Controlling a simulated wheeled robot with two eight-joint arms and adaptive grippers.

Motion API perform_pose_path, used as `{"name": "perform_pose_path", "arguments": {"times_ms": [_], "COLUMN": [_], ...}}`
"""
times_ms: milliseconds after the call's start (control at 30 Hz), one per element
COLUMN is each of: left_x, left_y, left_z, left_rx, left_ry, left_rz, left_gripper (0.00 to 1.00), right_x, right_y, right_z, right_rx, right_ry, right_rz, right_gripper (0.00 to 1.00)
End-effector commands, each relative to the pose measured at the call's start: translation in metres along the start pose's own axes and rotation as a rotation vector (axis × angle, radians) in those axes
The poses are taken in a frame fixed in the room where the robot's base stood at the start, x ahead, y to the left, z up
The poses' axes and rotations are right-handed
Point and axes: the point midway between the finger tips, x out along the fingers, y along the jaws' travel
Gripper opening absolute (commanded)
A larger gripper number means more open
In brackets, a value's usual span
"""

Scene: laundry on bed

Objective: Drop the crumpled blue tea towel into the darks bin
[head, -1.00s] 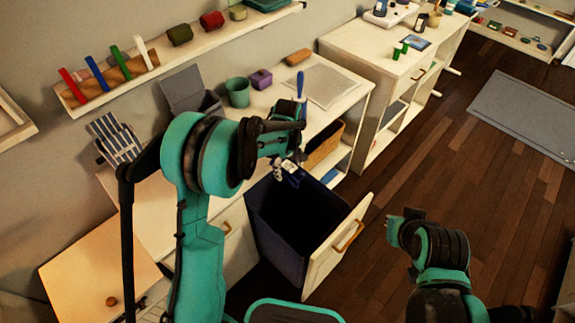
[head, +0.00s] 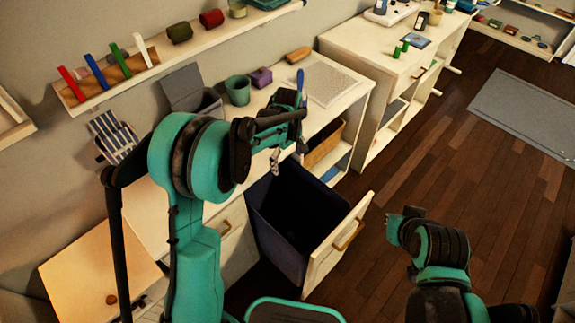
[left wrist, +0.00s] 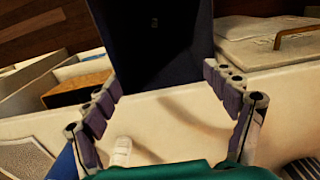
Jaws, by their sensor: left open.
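The darks bin (head: 268,215) is a dark navy bin in a pulled-out drawer with a pale front. In the left wrist view the bin (left wrist: 165,40) lies straight beyond the fingers. My left gripper (head: 276,160) is just above the bin's back edge, near the counter. In the left wrist view its fingers (left wrist: 163,88) are spread apart with nothing between them. I cannot make out the crumpled blue tea towel; the bin's inside is too dark to tell what lies in it.
The drawer front (head: 337,245) stands out from the cabinet. The counter holds a green cup (head: 238,90), a purple box (head: 261,77) and a textured mat (head: 325,83). A blue-white striped cloth (head: 112,135) is at the left.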

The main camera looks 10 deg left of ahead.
Motion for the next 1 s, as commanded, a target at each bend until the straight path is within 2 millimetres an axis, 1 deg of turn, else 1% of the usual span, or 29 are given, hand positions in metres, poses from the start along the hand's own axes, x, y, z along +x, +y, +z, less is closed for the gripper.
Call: {"name": "perform_pose_path", "arguments": {"times_ms": [33,200,300,400,567,1000], "left_x": [-0.013,-0.050,-0.067,-0.078,-0.086,-0.088], "left_y": [0.000,0.000,0.000,0.000,0.000,-0.002], "left_z": [0.000,0.000,0.000,0.000,0.000,0.000], "left_rx": [0.000,0.000,0.000,0.000,0.000,0.007], "left_ry": [0.000,0.000,0.000,0.000,0.000,0.002], "left_rz": [0.000,0.000,0.000,0.000,0.000,0.004], "left_gripper": [0.86,0.86,0.86,0.86,0.86,0.86], "right_x": [0.000,0.000,0.000,0.000,0.000,0.000], "right_y": [0.000,0.000,0.000,0.000,0.000,0.000], "right_z": [0.000,0.000,0.000,0.000,0.000,0.000], "right_rx": [0.000,0.000,0.000,0.000,0.000,0.000], "right_ry": [0.000,0.000,0.000,0.000,0.000,0.000], "right_rz": [0.000,0.000,0.000,0.000,0.000,0.000], "right_gripper": [0.00,0.00,0.00,0.00,0.00,0.00]}}
